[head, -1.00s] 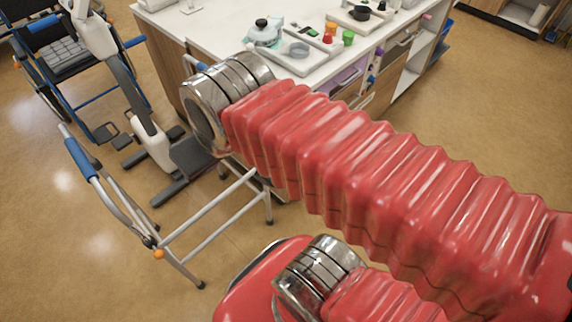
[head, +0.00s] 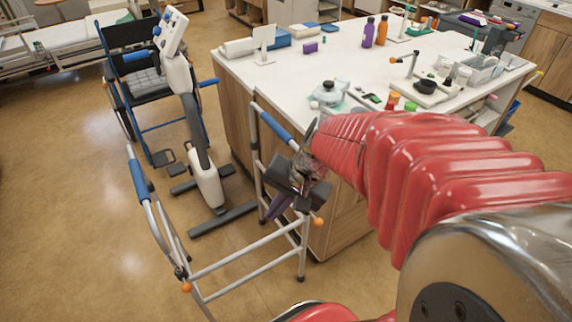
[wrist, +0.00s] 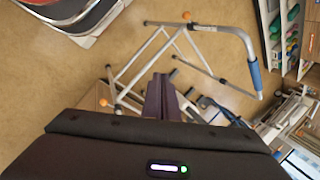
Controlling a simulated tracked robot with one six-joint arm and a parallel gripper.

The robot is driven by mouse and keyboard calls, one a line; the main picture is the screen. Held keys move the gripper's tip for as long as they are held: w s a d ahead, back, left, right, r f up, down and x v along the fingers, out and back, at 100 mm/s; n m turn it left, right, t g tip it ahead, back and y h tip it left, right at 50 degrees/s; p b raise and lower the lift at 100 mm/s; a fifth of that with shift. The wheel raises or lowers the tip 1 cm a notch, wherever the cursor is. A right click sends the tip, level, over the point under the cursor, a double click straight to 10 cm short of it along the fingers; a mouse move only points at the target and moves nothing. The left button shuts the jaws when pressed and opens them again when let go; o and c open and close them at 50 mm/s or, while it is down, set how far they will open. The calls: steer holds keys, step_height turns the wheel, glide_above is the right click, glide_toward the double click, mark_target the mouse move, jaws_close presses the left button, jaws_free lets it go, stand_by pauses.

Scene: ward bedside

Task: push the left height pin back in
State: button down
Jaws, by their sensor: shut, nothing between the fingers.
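The walking frame (head: 225,264) has grey tubes and blue hand grips and stands in front of the counter. The left orange height pin (head: 186,287) is on its near left leg; the right orange pin (head: 319,221) is on the right leg. In the wrist view, the left pin (wrist: 187,16) is near the top and the right pin (wrist: 101,103) is at left. How far either pin sticks out is too small to tell. My gripper (head: 276,208) is shut and empty, pointing down by the right side of the frame; its dark purple fingers (wrist: 162,92) show centrally in the wrist view.
A white counter (head: 330,62) with bottles and instruments stands behind the frame. The floor (head: 75,210) at left front is clear.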

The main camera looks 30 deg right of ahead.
steer(key=s+d+f+m+t, duration=0.2)
steer(key=s+d+f+m, duration=0.1)
steer(key=d+f+m, duration=0.8)
steer(key=s+d+f+m+t+h, duration=0.1)
steer(key=s+d+f+m+t, duration=0.2)
steer(key=d+f+m, duration=0.9)
steer(key=d, duration=0.2)
steer(key=shift+s+d+f+m, duration=0.15)
steer(key=shift+d+f+m, duration=0.15)
steer(key=shift+d+f, duration=0.05)
steer(key=shift+f, duration=0.1)
glide_toward(317, 220)
step_height(317, 220, down, 6)
steer(key=w, duration=0.2)
steer(key=shift+d, duration=0.15)
